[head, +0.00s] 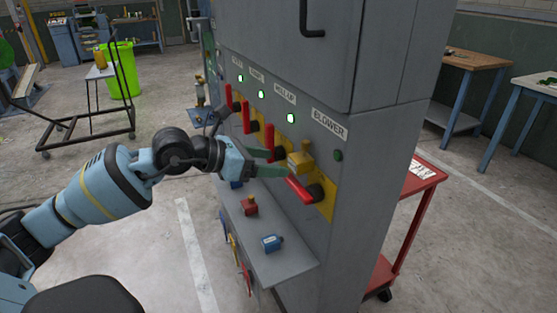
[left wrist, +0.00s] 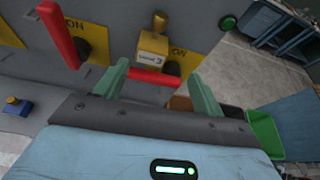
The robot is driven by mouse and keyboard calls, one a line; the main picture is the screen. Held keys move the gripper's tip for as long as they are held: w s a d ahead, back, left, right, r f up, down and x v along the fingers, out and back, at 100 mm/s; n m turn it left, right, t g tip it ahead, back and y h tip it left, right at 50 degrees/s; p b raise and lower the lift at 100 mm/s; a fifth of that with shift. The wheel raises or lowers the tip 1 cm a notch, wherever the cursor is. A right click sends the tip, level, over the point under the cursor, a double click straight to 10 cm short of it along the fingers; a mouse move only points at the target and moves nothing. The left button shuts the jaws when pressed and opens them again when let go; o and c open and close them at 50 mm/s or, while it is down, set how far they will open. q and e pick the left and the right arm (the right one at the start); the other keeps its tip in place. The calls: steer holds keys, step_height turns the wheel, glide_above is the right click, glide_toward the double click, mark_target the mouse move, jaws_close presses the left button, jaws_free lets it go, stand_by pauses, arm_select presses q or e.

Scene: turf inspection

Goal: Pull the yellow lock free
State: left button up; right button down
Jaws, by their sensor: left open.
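The yellow lock (head: 301,160) sits on the panel at the BLOWER switch, just above its red handle (head: 299,190). The handle lies turned down to near level, unlike the upright red handles beside it. In the left wrist view the yellow lock (left wrist: 152,47) shows ahead of the fingers, with the red handle (left wrist: 153,77) below it. My left gripper (head: 277,162) is open, its green fingers pointing at the lock from the left. In the left wrist view the open fingers (left wrist: 161,88) stand apart on either side of the handle, with no lock between them. My right gripper is not in view.
A shelf (head: 282,265) juts from the cabinet below the switches, holding a red lock (head: 249,206) and a blue lock (head: 271,243). A red cart (head: 423,172) stands right of the cabinet. Open floor lies to the left, with a green bin (head: 121,68) farther back.

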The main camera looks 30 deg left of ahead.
mark_target(292, 159)
arm_select(q)
steer(key=shift+w+a+r+p+x, duration=0.1)
steer(key=shift+w+a+p+x, duration=0.05)
steer(key=shift+x, duration=1.1)
steer(key=shift+w+a+r+p+x, duration=0.15)
steer(key=shift+w+a+p+x, duration=0.05)
steer(key=shift+x, duration=1.05)
steer(key=shift+w+a+r+p+x, duration=0.1)
steer(key=shift+w+a+p+x, duration=0.05)
steer(key=shift+x, duration=1.1)
steer(key=c, duration=1.1)
steer(key=o, duration=0.4)
steer(key=c, duration=0.4)
